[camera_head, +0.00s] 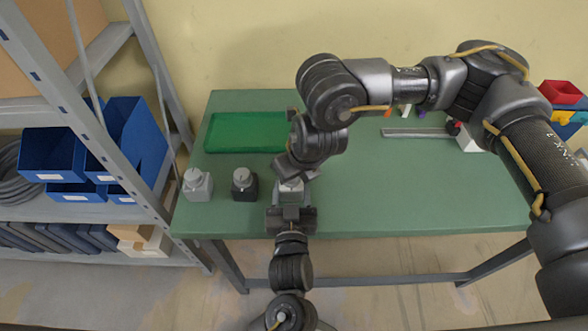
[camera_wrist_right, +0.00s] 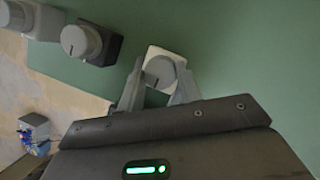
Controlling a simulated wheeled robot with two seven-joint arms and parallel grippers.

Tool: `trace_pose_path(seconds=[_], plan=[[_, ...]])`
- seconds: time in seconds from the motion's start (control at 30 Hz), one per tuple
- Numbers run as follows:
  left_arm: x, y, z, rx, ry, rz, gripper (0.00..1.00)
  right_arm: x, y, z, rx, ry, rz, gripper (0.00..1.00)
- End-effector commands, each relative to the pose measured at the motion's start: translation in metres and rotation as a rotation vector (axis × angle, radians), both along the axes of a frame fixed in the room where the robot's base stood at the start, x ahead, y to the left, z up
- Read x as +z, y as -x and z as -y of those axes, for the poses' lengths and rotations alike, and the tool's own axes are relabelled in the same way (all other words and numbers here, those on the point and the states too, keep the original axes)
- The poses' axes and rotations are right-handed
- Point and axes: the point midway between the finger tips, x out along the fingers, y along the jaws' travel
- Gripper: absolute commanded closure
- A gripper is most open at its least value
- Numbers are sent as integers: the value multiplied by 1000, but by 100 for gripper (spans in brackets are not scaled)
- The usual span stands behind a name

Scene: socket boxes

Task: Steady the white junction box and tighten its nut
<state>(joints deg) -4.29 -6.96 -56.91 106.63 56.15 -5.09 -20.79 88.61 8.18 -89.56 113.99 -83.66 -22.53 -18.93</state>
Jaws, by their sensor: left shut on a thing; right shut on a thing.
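The white junction box (camera_head: 291,198) stands near the front edge of the green table, partly hidden by both grippers. In the right wrist view the white box (camera_wrist_right: 170,54) shows its round grey nut (camera_wrist_right: 160,72) on top. My left gripper (camera_head: 290,208) comes from the near side and is shut on the box, low down. My right gripper (camera_head: 294,177) is above the box. In the right wrist view its two fingers (camera_wrist_right: 158,82) are on either side of the nut, shut on it.
A dark box (camera_head: 244,184) and a light grey box (camera_head: 197,185), each with a round top, stand left of the white one. A green tray (camera_head: 245,133) lies behind. A metal bar (camera_head: 415,133) lies at the back right. A shelf with blue bins (camera_head: 52,155) stands left.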

Motion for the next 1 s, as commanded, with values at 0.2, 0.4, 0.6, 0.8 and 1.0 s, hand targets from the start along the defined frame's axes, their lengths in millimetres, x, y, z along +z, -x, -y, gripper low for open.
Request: trace_pose_path(seconds=[0.2, 0.4, 0.6, 0.8, 1.0], plan=[[0, 0, 0, 0, 0, -1, 75, 0, 0, 0, -14, -2, 1, 88], [0, 0, 0, 0, 0, -1, 75, 0, 0, 0, -14, -2, 1, 88], [0, 0, 0, 0, 0, -1, 75, 0, 0, 0, -14, -2, 0, 48], [0, 0, 0, 0, 0, -1, 75, 0, 0, 0, -13, -1, 0, 43], [0, 0, 0, 0, 0, -1, 75, 5, 1, 1, -11, -2, 2, 43]])
